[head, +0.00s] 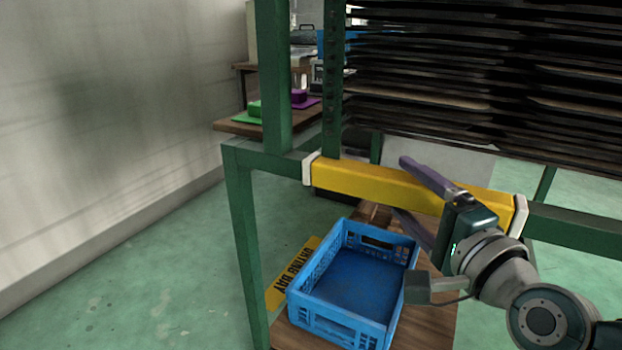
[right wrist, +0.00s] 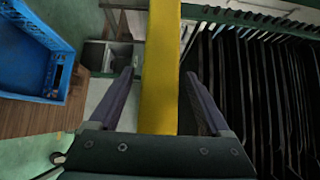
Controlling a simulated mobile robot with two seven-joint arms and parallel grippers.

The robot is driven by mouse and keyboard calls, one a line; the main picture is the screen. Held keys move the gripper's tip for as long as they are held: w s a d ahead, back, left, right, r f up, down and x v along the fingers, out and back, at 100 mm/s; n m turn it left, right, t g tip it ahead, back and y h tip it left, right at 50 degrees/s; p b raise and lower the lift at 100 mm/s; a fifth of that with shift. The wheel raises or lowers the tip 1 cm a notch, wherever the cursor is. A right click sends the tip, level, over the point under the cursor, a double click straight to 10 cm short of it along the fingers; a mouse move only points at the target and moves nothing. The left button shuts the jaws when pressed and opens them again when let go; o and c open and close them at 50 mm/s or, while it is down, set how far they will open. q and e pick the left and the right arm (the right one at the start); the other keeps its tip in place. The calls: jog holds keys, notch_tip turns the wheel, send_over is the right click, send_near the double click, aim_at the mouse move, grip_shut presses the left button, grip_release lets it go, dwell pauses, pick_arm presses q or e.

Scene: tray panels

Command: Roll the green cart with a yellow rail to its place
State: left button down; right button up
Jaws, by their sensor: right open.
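The green cart (head: 278,80) stands before me with a rack of dark stacked trays (head: 480,90) on it. Its yellow rail (head: 350,181) runs across the front between two white end brackets. My right gripper (head: 402,187) is open at the rail, one purple finger above it and one below. In the right wrist view the yellow rail (right wrist: 160,40) passes between the open fingers (right wrist: 159,76), with a visible gap to each. Whether the palm touches the rail I cannot tell. My left gripper is not in view.
A blue crate (head: 350,283) sits on a wooden surface low under the rail. A table (head: 236,126) with green and purple items stands behind the cart. Green floor (head: 120,275) is clear at left, up to a pale wall (head: 100,110).

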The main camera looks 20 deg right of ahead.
jog(key=shift+w, duration=0.75)
grip_shut()
dwell(0.5)
